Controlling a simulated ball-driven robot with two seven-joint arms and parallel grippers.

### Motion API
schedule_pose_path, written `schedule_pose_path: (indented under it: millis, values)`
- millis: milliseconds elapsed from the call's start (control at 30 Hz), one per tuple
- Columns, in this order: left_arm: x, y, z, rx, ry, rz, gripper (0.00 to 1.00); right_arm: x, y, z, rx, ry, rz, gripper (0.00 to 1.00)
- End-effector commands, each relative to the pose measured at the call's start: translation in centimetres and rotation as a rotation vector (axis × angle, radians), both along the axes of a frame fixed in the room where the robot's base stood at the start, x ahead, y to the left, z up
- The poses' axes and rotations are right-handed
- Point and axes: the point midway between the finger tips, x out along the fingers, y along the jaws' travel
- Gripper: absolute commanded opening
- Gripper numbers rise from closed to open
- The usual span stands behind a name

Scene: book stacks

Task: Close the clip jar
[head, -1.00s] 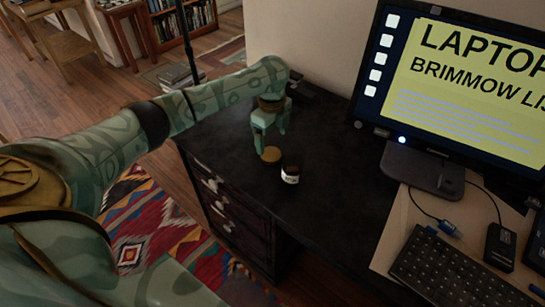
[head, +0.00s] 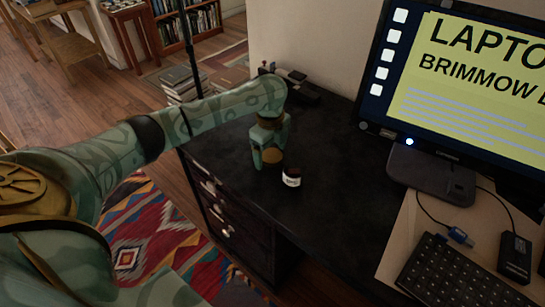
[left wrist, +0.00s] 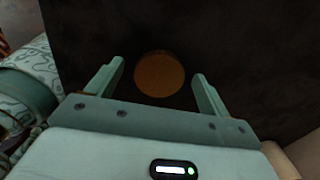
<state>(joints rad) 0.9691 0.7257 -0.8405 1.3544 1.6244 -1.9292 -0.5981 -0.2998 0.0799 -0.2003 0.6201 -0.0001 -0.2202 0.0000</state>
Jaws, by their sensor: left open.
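A small open-topped jar (head: 291,178) with a white label and a dark upper part stands upright on the black desk in the head view. A round tan-gold lid (head: 272,157) lies flat on the desk just left of and behind it. My left gripper (head: 270,160) points down over the lid, open, with a finger on either side. In the left wrist view the lid (left wrist: 159,73) shows between the open fingers (left wrist: 158,70), with a gap to each. The jar is not visible there. What is inside the jar is too small to tell. My right gripper is not in view.
The black desk (head: 335,190) is clear in front of and right of the jar. A monitor (head: 450,85) on a stand, a keyboard (head: 460,275) and a black cabled device (head: 514,257) are at the right. Dark items (head: 290,88) lie at the desk's back corner.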

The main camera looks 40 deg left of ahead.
Motion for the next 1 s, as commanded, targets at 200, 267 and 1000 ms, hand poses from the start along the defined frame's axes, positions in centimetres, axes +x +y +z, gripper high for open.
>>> schedule_pose_path:
  millis: [200, 267, 1000]
  values:
    - [0.0, 0.0, 0.0, 0.0, 0.0, 0.0, 0.47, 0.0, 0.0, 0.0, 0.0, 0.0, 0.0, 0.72]
    - [0.0, 0.0, 0.0, 0.0, 0.0, 0.0, 0.34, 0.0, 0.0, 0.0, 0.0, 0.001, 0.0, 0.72]
    - [-0.8, 0.2, 5.0, 0.002, -0.006, -0.001, 0.33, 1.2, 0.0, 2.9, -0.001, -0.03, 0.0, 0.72]
